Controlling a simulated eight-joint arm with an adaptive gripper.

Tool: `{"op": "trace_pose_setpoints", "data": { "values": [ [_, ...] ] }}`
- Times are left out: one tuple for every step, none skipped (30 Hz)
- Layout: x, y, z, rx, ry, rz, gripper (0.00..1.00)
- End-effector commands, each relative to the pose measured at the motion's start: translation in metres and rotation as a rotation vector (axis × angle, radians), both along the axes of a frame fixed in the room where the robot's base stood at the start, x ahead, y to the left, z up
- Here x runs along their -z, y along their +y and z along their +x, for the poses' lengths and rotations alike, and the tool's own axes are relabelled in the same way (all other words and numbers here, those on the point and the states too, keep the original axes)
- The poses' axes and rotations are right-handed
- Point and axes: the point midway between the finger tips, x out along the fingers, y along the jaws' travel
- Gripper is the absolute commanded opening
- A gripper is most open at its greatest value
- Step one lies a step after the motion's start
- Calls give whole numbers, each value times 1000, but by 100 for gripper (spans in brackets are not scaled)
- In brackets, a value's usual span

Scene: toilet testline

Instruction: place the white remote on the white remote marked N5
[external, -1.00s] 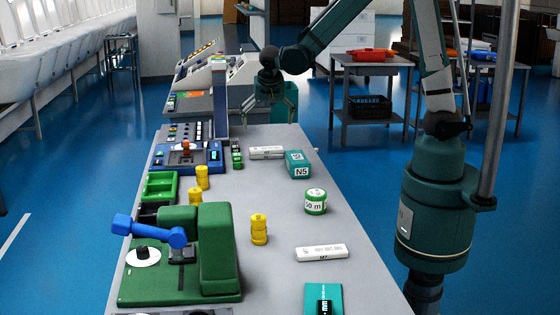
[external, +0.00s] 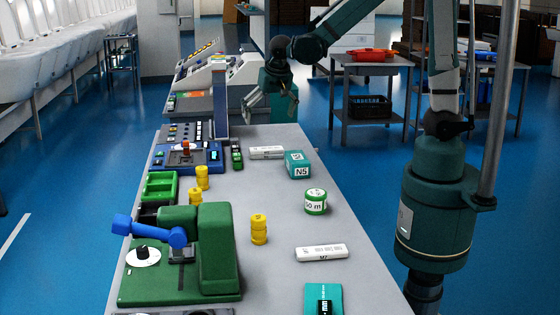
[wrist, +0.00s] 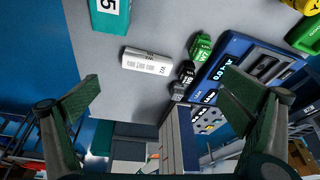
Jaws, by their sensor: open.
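One white remote (external: 266,152) lies flat near the far end of the grey table. It also shows in the wrist view (wrist: 147,61), with a small label I cannot read surely. Another white remote (external: 321,252), whose label looks like N7, lies nearer on the right side. The N5 mark shows on a teal box (external: 298,164) beside the far remote, not on a white remote; the box is cut off in the wrist view (wrist: 109,17). My gripper (wrist: 165,100) is open and empty, above and beyond the table's far end, apart from the remotes.
A green machine with a blue lever (external: 208,255) fills the near left. A blue control panel (external: 186,158) and small green blocks (external: 237,155) stand left of the far remote.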

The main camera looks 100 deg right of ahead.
Motion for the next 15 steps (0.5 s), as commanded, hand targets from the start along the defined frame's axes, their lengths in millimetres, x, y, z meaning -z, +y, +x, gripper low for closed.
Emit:
{"op": "trace_pose_setpoints", "data": {
  "values": [
    [-7, 12, -2, -37, -4, 1, 100],
    [-11, 19, -2, -61, -6, 0, 100],
    [-15, 27, -2, -91, -7, 0, 100],
    [-19, 33, -3, -113, -9, 1, 100],
    [-22, 39, -4, -135, -11, 1, 100],
    [-27, 47, -4, -166, -15, 1, 100],
    [-30, 54, -5, -189, -17, 1, 100],
    [-33, 60, -7, -210, -18, 0, 100],
    [-37, 67, -8, -240, -20, -1, 100],
    [-40, 74, -9, -262, -23, -2, 100],
    [-43, 80, -10, -286, -25, -3, 100],
    [-47, 88, -12, -314, -29, -3, 100],
    [-50, 94, -13, -336, -30, -4, 100],
    [-53, 100, -15, -358, -32, -6, 100],
    [-56, 108, -17, -387, -36, -7, 100]
  ]
}}
